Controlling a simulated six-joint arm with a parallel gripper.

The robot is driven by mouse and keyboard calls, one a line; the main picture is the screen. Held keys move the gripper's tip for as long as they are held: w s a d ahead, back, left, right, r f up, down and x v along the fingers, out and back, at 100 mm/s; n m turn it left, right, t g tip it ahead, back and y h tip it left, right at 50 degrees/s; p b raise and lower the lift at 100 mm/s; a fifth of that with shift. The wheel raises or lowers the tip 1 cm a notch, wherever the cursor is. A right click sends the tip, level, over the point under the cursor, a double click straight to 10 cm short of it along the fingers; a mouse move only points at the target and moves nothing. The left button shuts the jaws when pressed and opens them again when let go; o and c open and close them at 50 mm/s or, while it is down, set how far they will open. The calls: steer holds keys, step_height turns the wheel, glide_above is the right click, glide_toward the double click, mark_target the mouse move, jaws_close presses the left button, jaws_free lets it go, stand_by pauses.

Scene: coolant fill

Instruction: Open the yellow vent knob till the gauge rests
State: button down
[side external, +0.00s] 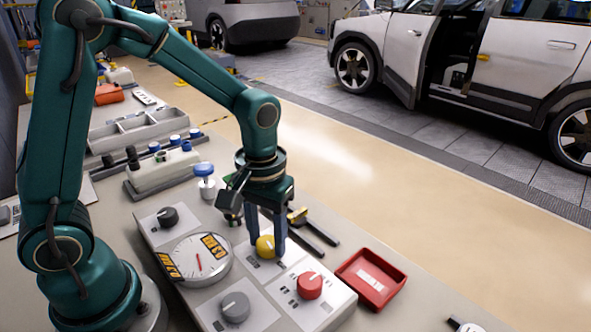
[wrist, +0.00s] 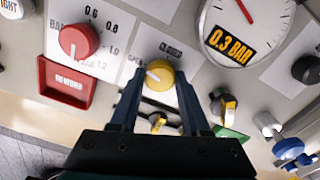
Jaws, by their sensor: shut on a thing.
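The yellow vent knob (side external: 265,247) sits on the light control panel, and in the wrist view (wrist: 159,73) it shows between my two blue fingers, with a white pointer mark toward its left. My gripper (side external: 266,236) points down over the knob and is shut on it, one finger on each side. The round white gauge (side external: 200,262) is left of the knob in the side view. In the wrist view the gauge (wrist: 262,14) has a red needle and a display reading 0.3 BAR; its top is cut off.
A red knob (side external: 309,285) is close to my gripper on the same panel. A grey knob (side external: 235,306) and a black knob (side external: 167,217) also stand on panels. A red tray (side external: 371,278) lies at the right. Yellow-and-black tools (side external: 312,228) lie behind my gripper.

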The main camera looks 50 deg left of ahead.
mark_target(267, 242)
steer(key=shift+n, duration=0.8)
steer(key=shift+c, duration=1.9)
jaws_free()
steer(key=shift+r, duration=2.6)
